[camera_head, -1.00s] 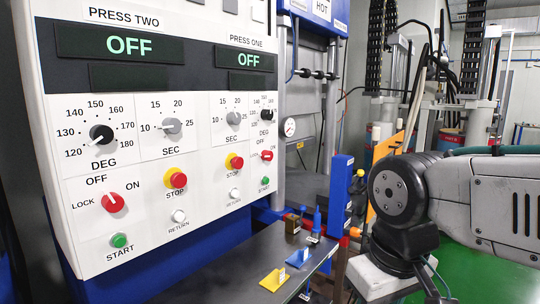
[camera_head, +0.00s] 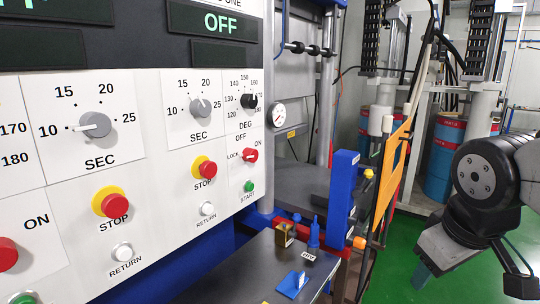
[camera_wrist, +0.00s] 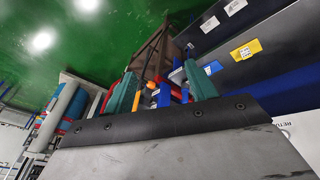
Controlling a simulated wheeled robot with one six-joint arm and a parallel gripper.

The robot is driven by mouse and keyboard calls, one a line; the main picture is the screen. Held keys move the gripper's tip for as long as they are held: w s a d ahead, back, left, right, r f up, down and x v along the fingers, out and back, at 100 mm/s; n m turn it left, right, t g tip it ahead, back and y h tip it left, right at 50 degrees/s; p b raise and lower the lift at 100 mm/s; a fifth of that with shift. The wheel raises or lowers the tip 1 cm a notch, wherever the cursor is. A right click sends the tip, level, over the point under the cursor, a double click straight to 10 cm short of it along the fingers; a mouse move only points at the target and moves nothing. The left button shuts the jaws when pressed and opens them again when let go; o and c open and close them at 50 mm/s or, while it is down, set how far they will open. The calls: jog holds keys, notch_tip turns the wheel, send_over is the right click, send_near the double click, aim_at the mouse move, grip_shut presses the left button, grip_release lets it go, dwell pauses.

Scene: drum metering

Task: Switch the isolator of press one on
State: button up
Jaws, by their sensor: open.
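The isolator of press one is a small red knob (camera_head: 250,156) at the right edge of the white panel (camera_head: 160,225) in the head view, with LOCK, OFF and ON printed around it. The press one display (camera_head: 222,22) reads OFF. My gripper (camera_head: 424,274) hangs at the lower right, well apart from the panel and lower than the knob, pointing down. In the wrist view its two teal fingers are spread (camera_wrist: 160,70), open and with nothing held. The wrist view does not show the knob.
The green start button (camera_head: 249,186) is just below the isolator; the red stop button (camera_head: 206,169) is to its left. A dark table (camera_head: 235,275) with a blue tag (camera_head: 292,284) juts out below. A blue post (camera_head: 342,195) and an orange board (camera_head: 388,180) stand between panel and gripper.

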jog(key=w+r+n+t, duration=0.35)
jog(key=w+n, duration=0.25)
jog(key=w, duration=0.8)
jog(key=n+t+y, duration=0.4)
jog(key=n+y, duration=1.1)
jog(key=n, duration=1.2)
send_near(254, 157)
jog(key=x, duration=0.9)
jog(key=shift+w+a, duration=0.2)
jog(key=shift+a, duration=0.1)
jog(key=c, duration=1)
